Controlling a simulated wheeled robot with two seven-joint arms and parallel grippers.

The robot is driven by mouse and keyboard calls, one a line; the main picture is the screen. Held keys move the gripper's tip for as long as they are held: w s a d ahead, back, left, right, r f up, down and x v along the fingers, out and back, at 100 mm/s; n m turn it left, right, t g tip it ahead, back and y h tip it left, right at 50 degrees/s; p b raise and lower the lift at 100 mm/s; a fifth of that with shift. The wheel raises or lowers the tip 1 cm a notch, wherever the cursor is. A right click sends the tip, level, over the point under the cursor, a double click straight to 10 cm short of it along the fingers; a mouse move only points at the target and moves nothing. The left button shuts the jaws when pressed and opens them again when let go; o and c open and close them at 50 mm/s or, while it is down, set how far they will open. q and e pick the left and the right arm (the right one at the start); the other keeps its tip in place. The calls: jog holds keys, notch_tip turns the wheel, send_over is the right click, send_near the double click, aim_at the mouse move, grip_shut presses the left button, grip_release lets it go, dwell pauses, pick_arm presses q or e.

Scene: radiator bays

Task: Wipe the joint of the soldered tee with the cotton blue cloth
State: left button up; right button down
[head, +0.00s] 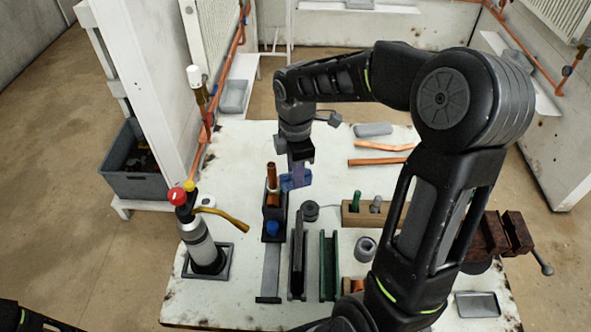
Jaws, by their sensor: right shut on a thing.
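The soldered tee (272,178) is copper and stands upright in a dark holder (274,238) near the middle of the bench. My right gripper (297,170) points down just right of the tee and is shut on the blue cloth (296,182). The cloth hangs at the fingertips, close beside the tee's joint. From this angle I cannot tell whether it touches the copper. The cloth and gripper hide part of the tee's right side. At the lower left only a dark piece of my left arm shows; its gripper is out of view.
A torch with a red knob (203,245) stands left of the holder. A dark channel (298,255) and green channel (328,265) lie to the right, with a wooden block (352,215) beyond. Copper pipes (380,161) lie at the back. A vise (508,235) is at right.

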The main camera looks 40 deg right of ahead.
jog(key=shift+w, duration=0.15)
dwell(0.5)
jog(key=shift+w+d, duration=0.15)
jog(key=shift+w, duration=0.35)
dwell(0.4)
jog(key=shift+s, duration=0.25)
jog(key=shift+s+a, duration=0.25)
jog(key=shift+s, duration=0.15)
dwell(0.3)
jog(key=shift+w+d, duration=0.1)
jog(key=shift+w, duration=0.25)
dwell(0.3)
jog(key=shift+d+p, duration=0.15)
jog(key=shift+p, duration=0.15)
